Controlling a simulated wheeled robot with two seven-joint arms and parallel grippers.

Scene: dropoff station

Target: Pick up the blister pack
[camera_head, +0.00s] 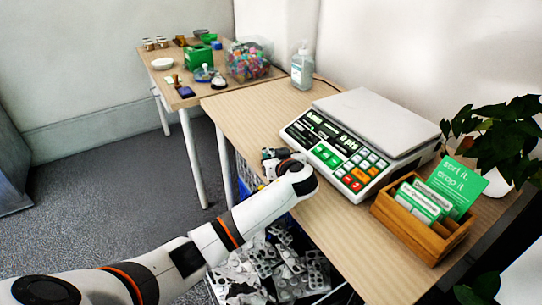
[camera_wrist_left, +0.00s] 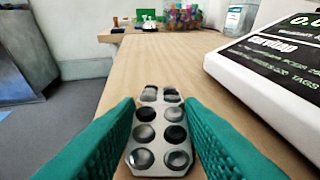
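The blister pack (camera_wrist_left: 160,133) is silver with two columns of round, dark and grey pockets. In the left wrist view it lies lengthwise on the wooden table, its far end near the fingertips. My left gripper (camera_wrist_left: 160,100) has its two teal fingers apart, one along each long side of the pack. The gaps at the sides are very narrow, and I cannot make out firm contact. In the head view my left gripper (camera_head: 270,154) is low at the table's left edge, and the pack is hidden there. My right gripper is not in view.
A scale (camera_head: 345,140) stands just right of my left gripper. A wooden card box (camera_head: 418,228) and a plant (camera_head: 495,140) are farther right. A sanitizer bottle (camera_head: 302,68) stands behind. A container of blister packs (camera_head: 270,275) is below the table edge.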

